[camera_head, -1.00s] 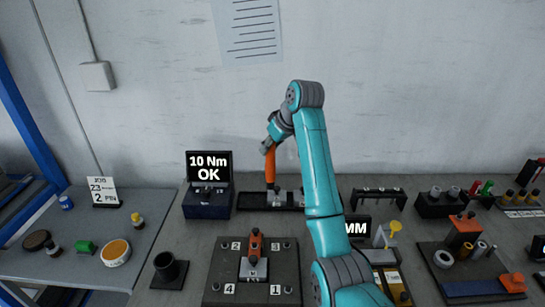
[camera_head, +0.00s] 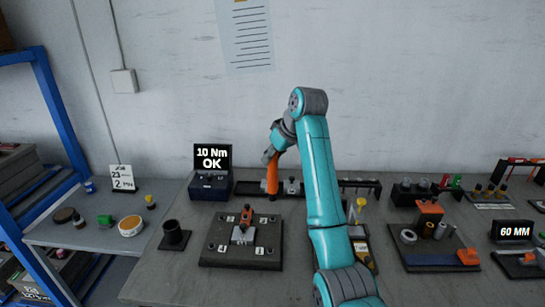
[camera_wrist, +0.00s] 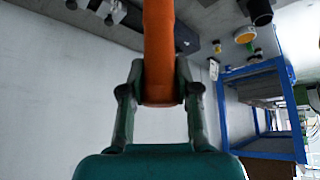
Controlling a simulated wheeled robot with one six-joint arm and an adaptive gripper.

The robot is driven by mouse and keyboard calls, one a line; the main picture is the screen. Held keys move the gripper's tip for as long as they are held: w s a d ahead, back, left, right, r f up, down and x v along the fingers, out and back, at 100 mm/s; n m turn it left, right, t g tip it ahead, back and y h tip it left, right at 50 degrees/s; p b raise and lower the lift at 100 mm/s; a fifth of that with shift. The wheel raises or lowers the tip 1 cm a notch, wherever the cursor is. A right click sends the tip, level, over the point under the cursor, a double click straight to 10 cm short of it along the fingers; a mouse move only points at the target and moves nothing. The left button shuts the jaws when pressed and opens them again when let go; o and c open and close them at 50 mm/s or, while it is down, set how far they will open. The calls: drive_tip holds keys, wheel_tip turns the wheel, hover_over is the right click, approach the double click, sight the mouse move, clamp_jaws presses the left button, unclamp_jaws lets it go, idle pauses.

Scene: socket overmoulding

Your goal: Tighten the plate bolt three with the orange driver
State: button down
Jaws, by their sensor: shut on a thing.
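My gripper (camera_wrist: 160,98) is shut on the orange driver (camera_wrist: 159,45), which runs between its two fingers in the wrist view. In the head view the driver (camera_head: 271,172) hangs about upright below my wrist, at the back of the bench near a dark holder. I cannot tell whether its tip is clear of the holder. The dark bolt plate (camera_head: 219,222) lies in front of it. The plate has corner labels 1 to 4, with label 3 (camera_head: 262,220) at the back right. A grey piece with an orange top (camera_head: 245,217) sits mid-plate.
A torque display (camera_head: 212,160) reads "10 Nm OK" left of the driver. A black cup (camera_head: 174,236) stands left of the plate. A fixture (camera_head: 429,245) and a "60 MM" display (camera_head: 515,231) are at the right. My arm crosses the bench right of the plate.

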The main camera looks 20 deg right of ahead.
sight(273, 183)
drive_tip(key=shift+f, duration=5)
idle(1.5)
